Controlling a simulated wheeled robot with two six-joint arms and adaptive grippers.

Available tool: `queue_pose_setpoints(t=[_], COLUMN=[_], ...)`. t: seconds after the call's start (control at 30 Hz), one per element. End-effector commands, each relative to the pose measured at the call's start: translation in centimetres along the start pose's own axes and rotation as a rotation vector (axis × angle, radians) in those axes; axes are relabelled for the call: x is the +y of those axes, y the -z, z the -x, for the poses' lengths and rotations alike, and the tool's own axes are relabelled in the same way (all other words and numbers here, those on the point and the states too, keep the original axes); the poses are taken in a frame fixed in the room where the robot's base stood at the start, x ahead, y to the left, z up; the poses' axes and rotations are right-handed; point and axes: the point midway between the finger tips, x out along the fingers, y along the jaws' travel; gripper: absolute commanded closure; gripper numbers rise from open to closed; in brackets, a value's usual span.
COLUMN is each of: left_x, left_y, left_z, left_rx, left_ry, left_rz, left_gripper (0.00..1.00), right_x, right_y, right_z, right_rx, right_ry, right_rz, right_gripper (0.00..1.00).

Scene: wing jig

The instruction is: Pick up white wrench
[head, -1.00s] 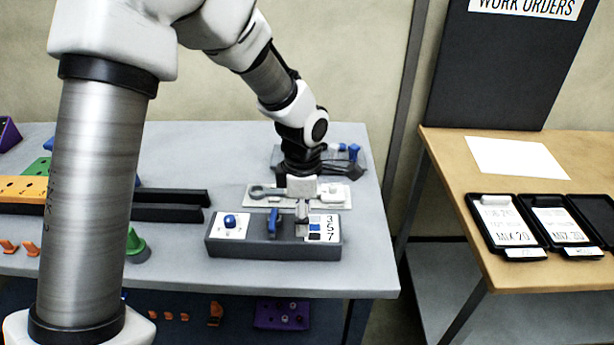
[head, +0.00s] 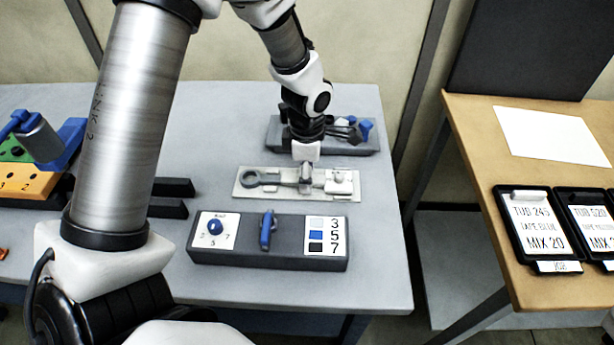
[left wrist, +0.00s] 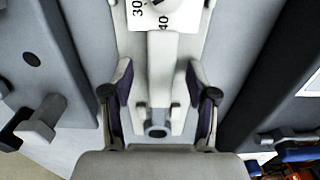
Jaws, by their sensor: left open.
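A pale flat plate (head: 283,194) lies on the grey table, with a wrench-like tool on it. The tool has a grey ring end (head: 257,180) at left and a white block (head: 340,185) at right. My left gripper (head: 306,178) points down over the tool's middle and hides part of it. In the left wrist view, the open fingers (left wrist: 159,105) stand on either side of a white bar (left wrist: 163,70), with gaps at both sides. A dial marked 30 and 40 (left wrist: 158,12) is at the top; a round socket (left wrist: 157,131) is below. My right gripper is not seen.
A dark block (head: 290,256) with blue knobs stands in front of the plate. Another dark holder (head: 365,146) with blue-handled items stands behind. Dark rails and an orange block (head: 30,183) are at left.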

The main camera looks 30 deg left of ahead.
Motion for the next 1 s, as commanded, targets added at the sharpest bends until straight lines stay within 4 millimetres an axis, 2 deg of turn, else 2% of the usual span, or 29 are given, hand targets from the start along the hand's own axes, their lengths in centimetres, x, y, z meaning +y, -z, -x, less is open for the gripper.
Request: queue_pose_setpoints(t=[0.23, 0.27, 0.4, 0.43, 0.77, 0.87, 1.0], left_x=[0.0, 0.0, 0.0, 0.0, 0.1, 0.1, 0.2], left_y=[0.0, 0.0, 0.0, 0.0, 0.0, -0.1, -0.1], left_z=[-0.6, -0.6, -0.6, -0.6, -0.5, 0.5, 3.6], left_rx=[-0.001, -0.001, -0.001, -0.001, -0.001, -0.002, -0.004], left_ry=[-0.001, -0.001, -0.001, -0.001, -0.002, -0.004, -0.008], left_rz=[0.0, 0.0, 0.0, 0.0, 0.001, 0.001, 0.001], left_gripper=[0.42, 0.45, 0.95, 1.0, 1.0, 1.0, 1.0], right_x=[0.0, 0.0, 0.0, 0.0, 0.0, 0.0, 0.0], right_y=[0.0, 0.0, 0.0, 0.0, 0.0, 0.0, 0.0], right_z=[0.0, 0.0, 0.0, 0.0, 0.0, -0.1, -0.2], right_rx=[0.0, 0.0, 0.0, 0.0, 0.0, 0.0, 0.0], right_ry=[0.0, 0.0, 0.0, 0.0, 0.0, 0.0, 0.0], right_rz=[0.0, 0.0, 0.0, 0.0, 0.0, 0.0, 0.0], right_gripper=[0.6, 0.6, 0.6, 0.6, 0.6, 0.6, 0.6])
